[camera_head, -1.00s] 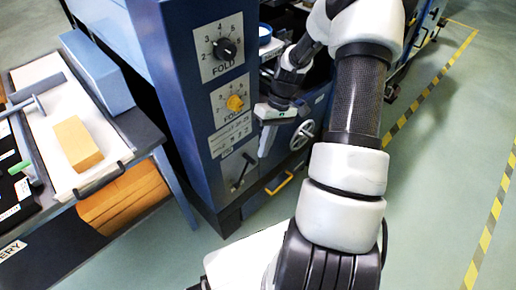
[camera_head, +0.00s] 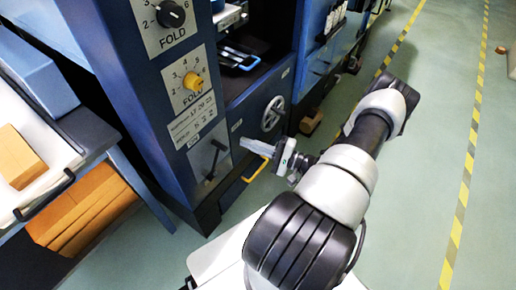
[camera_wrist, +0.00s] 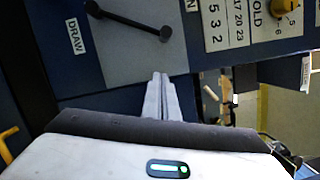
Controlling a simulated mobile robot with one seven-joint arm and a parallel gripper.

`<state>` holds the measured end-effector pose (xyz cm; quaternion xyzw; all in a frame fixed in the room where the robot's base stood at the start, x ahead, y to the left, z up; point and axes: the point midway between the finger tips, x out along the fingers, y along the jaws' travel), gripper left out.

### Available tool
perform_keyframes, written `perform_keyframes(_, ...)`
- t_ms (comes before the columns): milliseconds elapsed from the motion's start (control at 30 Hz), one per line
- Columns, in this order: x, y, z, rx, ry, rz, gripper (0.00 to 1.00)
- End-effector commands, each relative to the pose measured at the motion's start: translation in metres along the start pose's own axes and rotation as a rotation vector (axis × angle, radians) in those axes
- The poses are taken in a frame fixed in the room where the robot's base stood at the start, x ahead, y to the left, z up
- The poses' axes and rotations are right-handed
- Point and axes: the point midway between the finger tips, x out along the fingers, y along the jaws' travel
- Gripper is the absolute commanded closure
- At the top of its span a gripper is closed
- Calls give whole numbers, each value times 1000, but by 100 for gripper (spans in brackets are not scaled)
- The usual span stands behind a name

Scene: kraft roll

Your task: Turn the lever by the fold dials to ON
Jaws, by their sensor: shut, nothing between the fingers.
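The lever (camera_head: 213,160) is a dark bar with a knob on a grey plate, low on the blue machine's front, below the black fold dial (camera_head: 171,14) and yellow fold dial (camera_head: 193,81). In the wrist view the lever (camera_wrist: 130,22) slants from upper left to a round end at right. My gripper (camera_head: 243,143) is shut and empty, to the right of the lever in the head view, apparently apart from it. In the wrist view its fingertips (camera_wrist: 160,76) lie together below the lever's round end.
A handwheel (camera_head: 272,113) and a yellow handle (camera_head: 255,170) are on the machine near my gripper. A printed number card (camera_head: 193,121) is above the lever. A table with brown blocks (camera_head: 20,157) stands at left. The floor at right is open, with striped tape.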

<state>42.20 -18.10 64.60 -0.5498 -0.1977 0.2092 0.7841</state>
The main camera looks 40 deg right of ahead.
Motion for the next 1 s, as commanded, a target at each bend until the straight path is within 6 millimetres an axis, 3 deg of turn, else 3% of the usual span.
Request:
perform_keyframes(200, 44, 1, 3, 1, -3, 0, 100)
perform_keyframes(300, 46, 0, 20, 3, -1, 1, 100)
perform_keyframes(500, 50, 0, 36, 0, 0, 1, 100)
perform_keyframes(1000, 50, -2, 39, -11, -1, 3, 100)
